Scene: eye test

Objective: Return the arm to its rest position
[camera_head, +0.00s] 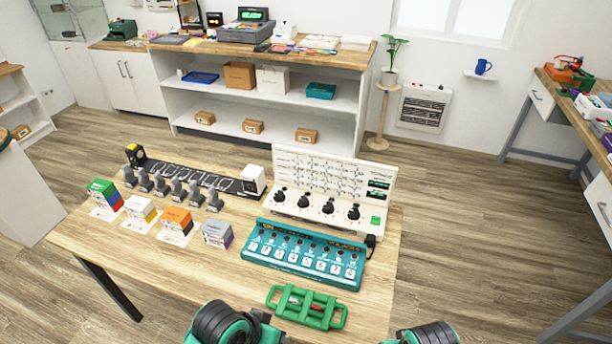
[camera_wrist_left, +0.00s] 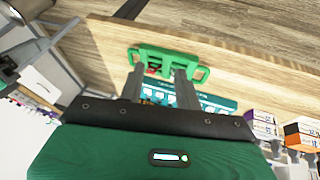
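My left gripper (camera_wrist_left: 160,72) shows in the left wrist view with its two dark fingers apart and nothing held between them. Beyond the fingertips is a green tray with handles (camera_wrist_left: 198,73), which lies on the table; I cannot tell how near the fingers are to it. In the head view, parts of my left arm, green and black, show at the bottom edge below the green tray (camera_head: 306,307). A part of my right arm shows at the bottom, right of the tray; its gripper fingers are out of view.
A wooden table (camera_head: 175,270) holds a teal button panel (camera_head: 304,255), a cream panel with knobs (camera_head: 330,185), a dark strip (camera_head: 185,174), several grey pegs and coloured box stacks. A plant stand (camera_head: 383,115) and a shelf unit (camera_head: 260,100) stand behind. Open floor (camera_head: 480,230) lies to the right.

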